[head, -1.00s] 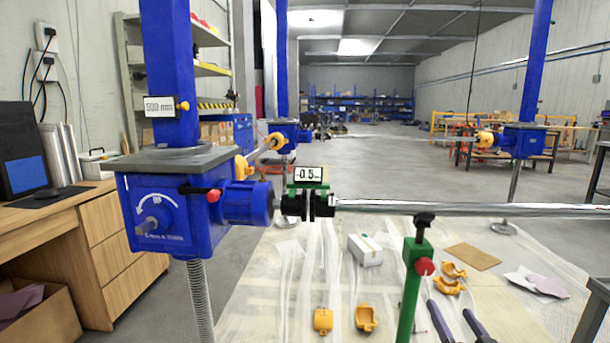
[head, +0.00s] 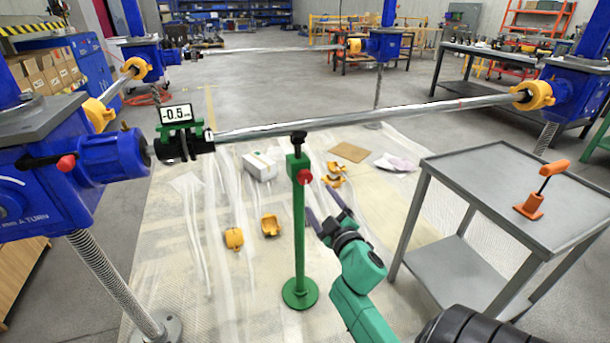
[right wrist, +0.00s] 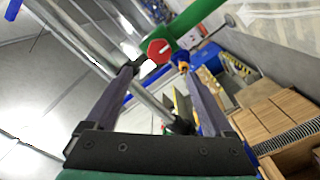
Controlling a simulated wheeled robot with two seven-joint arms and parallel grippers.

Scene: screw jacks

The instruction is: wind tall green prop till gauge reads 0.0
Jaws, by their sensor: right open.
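The tall green prop (head: 299,235) stands upright on a round base on the plastic sheet. Its dark top is under the long shaft (head: 370,117), and a red knob (head: 305,177) is on its side. The gauge (head: 176,113) sits on the coupling at the shaft's left end and reads -0.5. My right gripper (head: 322,206) is open just right of the prop, below the red knob. In the right wrist view the knob (right wrist: 160,51) appears between and beyond the open fingers (right wrist: 155,66), with nothing gripped. My left gripper is not in view.
A grey trolley (head: 500,180) stands close at the right, with an orange tool (head: 540,190) on it. Blue screw jacks (head: 575,88) stand at both shaft ends. Yellow coupling halves (head: 270,225) and a white box (head: 259,166) lie on the sheet.

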